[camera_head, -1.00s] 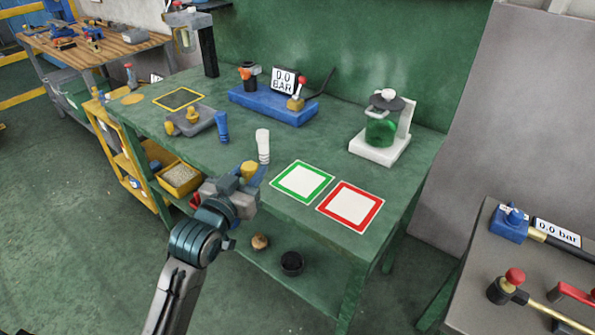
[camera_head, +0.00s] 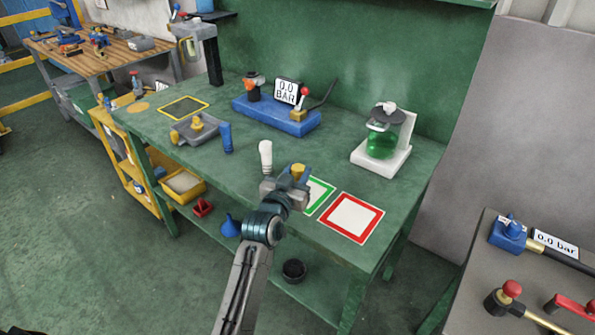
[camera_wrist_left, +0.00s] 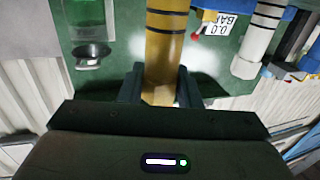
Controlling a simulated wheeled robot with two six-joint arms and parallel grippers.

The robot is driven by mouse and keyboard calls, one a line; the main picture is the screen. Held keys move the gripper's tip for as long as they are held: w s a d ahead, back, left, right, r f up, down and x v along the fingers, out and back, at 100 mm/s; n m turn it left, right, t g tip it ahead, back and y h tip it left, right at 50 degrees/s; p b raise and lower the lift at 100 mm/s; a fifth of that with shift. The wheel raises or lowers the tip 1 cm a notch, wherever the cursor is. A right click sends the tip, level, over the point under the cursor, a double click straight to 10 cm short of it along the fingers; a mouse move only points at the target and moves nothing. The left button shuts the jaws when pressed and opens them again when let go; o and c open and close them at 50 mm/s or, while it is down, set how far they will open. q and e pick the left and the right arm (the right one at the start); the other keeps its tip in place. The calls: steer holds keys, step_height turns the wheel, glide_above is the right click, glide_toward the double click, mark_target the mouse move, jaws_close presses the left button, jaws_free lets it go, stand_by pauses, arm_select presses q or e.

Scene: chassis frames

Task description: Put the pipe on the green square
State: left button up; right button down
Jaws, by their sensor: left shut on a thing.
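A yellow-brown pipe (camera_wrist_left: 165,45) with dark bands is between the two fingers of my left gripper (camera_wrist_left: 159,88), which is shut on it. In the head view the yellow top of the pipe (camera_head: 298,171) shows above my left gripper (camera_head: 286,189). The gripper is at the left side of the green square (camera_head: 320,192), a white card with a green border lying flat on the bench. It hides the left part of the square. The pipe's lower end is hidden in the head view. My right gripper is not in view.
A red-bordered square (camera_head: 350,217) lies right of the green one. A white pipe (camera_head: 265,157) and a blue pipe (camera_head: 226,137) stand to the left. A stand with a green flask (camera_head: 381,145) and a blue gauge block (camera_head: 275,115) are behind.

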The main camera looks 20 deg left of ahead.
mark_target(296, 177)
arm_select(q)
steer(key=o, duration=0.6)
steer(key=shift+f, duration=0.2)
steer(key=o, duration=0.5)
steer(key=shift+r, duration=0.2)
steer(key=s, duration=0.2)
steer(key=s+b, duration=0.1)
steer(key=s, duration=0.4)
steer(key=shift+s+a+f, duration=0.1)
steer(key=shift+a+f, duration=0.05)
steer(key=shift+a, duration=0.15)
steer(key=s, duration=0.3)
steer(key=s+b, duration=0.1)
steer(key=shift+s+a, duration=0.25)
steer(key=shift+s, duration=0.15)
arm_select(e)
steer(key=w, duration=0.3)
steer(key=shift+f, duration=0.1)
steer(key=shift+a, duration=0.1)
